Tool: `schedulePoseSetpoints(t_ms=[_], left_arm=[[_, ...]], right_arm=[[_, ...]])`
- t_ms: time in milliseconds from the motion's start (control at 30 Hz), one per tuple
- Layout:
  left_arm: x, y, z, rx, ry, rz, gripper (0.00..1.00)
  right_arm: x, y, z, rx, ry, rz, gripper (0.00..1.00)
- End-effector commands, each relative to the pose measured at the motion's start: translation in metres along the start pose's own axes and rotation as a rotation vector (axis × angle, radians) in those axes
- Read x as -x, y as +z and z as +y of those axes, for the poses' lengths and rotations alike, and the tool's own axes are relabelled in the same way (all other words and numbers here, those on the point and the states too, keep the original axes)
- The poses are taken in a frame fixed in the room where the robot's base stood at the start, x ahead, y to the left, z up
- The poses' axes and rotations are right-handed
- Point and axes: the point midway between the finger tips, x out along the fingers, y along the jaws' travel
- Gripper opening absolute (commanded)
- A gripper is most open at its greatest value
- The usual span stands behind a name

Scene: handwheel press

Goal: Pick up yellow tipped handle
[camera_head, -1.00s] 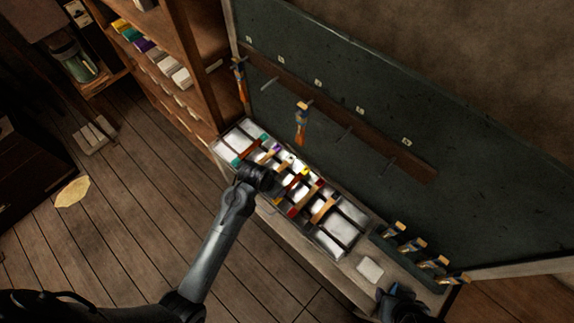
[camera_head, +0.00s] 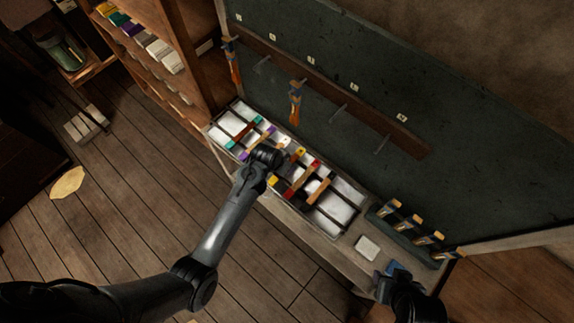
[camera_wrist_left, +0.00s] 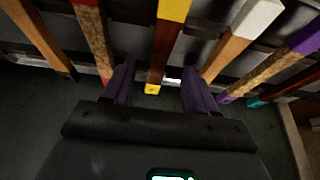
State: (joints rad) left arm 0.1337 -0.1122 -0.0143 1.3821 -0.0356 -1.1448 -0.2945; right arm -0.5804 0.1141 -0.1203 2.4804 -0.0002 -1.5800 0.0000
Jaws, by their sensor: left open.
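The yellow tipped handle (camera_wrist_left: 163,52) is a dark brown bar with yellow at both ends. In the left wrist view it runs between the two spread purple fingers of my left gripper (camera_wrist_left: 157,72), with a gap on each side. In the head view the handle's yellow far end (camera_head: 300,152) shows in the rack, just right of my left wrist, which hides part of it. My left gripper's fingers are hidden there. My right gripper (camera_head: 396,276) is at the lower right, dark with a blue patch; its jaws cannot be made out.
A red-tipped handle (camera_wrist_left: 93,32) and a white-tipped handle (camera_wrist_left: 232,45) flank the yellow one closely. A purple-tipped handle (camera_wrist_left: 275,65) lies further right. The tray (camera_head: 345,232) stands along a green pegboard (camera_head: 470,170). A white block (camera_head: 367,248) sits on the bench.

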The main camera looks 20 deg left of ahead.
Motion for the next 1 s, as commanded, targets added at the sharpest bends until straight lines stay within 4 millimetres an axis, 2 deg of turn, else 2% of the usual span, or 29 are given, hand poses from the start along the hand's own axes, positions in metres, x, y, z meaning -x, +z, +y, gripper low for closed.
schedulePoseSetpoints(t_ms=[200, 533, 900, 1000], left_arm=[[-0.022, 0.000, 0.001, 0.001, 0.000, 0.000, 0.57], [-0.026, 0.000, 0.001, 0.001, 0.000, 0.000, 0.57], [-0.026, 0.000, 0.001, 0.000, 0.000, 0.000, 0.02], [-0.026, 0.000, 0.001, 0.000, 0.000, 0.000, 0.00]], right_arm=[[0.000, 0.000, 0.000, 0.000, 0.000, 0.001, 0.43], [-0.001, 0.000, 0.001, 0.006, 0.005, 0.000, 0.43], [-0.001, 0.001, 0.003, 0.010, 0.008, -0.001, 0.43], [-0.001, 0.001, 0.002, 0.009, 0.008, -0.001, 0.43]])
